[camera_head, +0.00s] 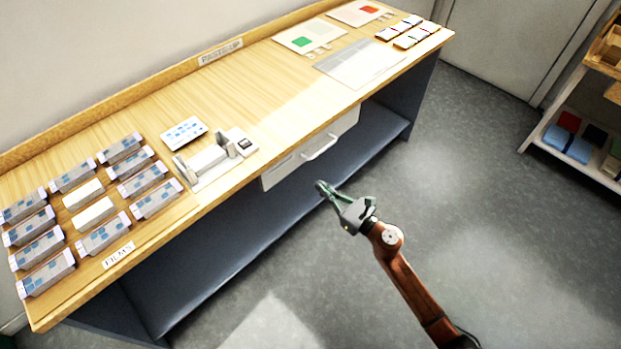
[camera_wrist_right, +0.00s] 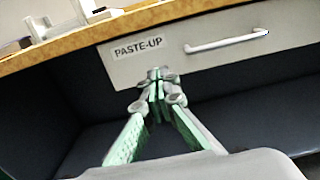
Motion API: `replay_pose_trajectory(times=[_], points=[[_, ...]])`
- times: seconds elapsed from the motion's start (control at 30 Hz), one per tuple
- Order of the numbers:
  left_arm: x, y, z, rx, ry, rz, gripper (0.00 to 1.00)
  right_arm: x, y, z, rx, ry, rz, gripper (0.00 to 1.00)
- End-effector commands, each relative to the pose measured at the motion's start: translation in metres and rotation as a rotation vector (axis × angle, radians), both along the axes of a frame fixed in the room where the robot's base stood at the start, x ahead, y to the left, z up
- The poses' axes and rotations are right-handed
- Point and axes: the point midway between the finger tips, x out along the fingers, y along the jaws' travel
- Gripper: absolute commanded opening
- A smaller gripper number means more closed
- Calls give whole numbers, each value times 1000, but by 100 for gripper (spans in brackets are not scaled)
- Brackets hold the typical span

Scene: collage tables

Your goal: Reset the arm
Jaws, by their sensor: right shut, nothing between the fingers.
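My right gripper (camera_head: 322,188) is in front of the wooden table, over the floor and just below and right of the drawer (camera_head: 290,166). Its arm comes in from the lower right. In the right wrist view the gripper (camera_wrist_right: 157,76) is shut, its fingertips together with nothing between them. Behind the fingertips is the drawer front (camera_wrist_right: 190,50), with a "PASTE-UP" label and a white handle. The drawer looks shut. My left gripper is not in view.
The table (camera_head: 285,85) holds several film boxes (camera_head: 45,273) at left, a small device (camera_head: 213,158) in the middle, and sheets (camera_head: 360,63) and small blocks at the far right. A shelf unit (camera_head: 570,165) stands at right. The floor (camera_head: 480,200) between is clear.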

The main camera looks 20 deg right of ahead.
Motion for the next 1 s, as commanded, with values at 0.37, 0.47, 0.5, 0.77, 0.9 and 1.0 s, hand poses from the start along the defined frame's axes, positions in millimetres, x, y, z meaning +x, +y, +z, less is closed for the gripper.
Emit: replay_pose_trajectory(times=[0.37, 0.47, 0.5, 0.77, 0.9, 1.0], points=[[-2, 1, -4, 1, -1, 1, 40, -13, -5, 0, 0, -1, 4, 0], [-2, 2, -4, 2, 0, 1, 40, -14, -7, -4, 24, 14, -8, 0], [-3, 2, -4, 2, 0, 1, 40, -15, -12, -9, 59, 36, -27, 0], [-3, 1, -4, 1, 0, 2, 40, -55, -97, -117, 705, 385, -389, 0], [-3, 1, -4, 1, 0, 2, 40, -104, -140, -197, 1071, 556, -645, 0], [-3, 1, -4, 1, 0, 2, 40, -148, -161, -251, 1303, 649, -830, 0]])
